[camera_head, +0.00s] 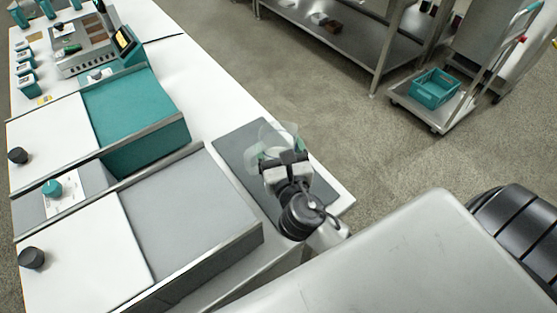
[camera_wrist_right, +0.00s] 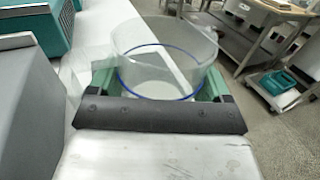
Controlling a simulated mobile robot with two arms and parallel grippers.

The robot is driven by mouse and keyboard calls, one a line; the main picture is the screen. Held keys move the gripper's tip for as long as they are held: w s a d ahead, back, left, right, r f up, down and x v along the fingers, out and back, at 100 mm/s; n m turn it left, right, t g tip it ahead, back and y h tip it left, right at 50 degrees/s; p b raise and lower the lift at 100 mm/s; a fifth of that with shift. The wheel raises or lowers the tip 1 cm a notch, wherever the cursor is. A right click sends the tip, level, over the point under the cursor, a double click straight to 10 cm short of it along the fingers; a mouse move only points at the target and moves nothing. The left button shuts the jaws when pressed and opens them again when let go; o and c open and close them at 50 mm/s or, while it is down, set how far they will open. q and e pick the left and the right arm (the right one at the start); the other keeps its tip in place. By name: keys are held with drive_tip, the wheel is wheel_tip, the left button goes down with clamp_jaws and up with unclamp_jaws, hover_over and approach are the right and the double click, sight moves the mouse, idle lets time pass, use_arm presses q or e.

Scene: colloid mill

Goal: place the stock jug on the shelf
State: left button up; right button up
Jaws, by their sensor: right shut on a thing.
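A clear, see-through jug (camera_head: 264,139) with a blue line around its lower part is in my right gripper (camera_head: 280,150), over the dark grey mat (camera_head: 236,150) at the counter's right end. In the right wrist view the jug (camera_wrist_right: 165,48) stands upright between the green fingers of the gripper (camera_wrist_right: 160,88), which is shut on it. I cannot tell whether the jug's base touches the mat. A steel table with a lower shelf (camera_head: 335,32) stands across the floor at the top. My left gripper is not in view.
The white counter (camera_head: 205,95) carries a teal-topped machine (camera_head: 135,110) and a grey-topped one (camera_head: 190,215) left of the jug. A trolley (camera_head: 408,95) with a teal crate (camera_head: 434,88) stands at upper right. Open floor (camera_head: 300,95) lies between.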

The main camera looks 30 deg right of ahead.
drive_tip(key=shift+f+b, duration=0.65)
drive_tip(key=shift+f, duration=1.35)
drive_tip(key=shift+f, duration=0.1)
drive_tip(key=o, duration=0.9)
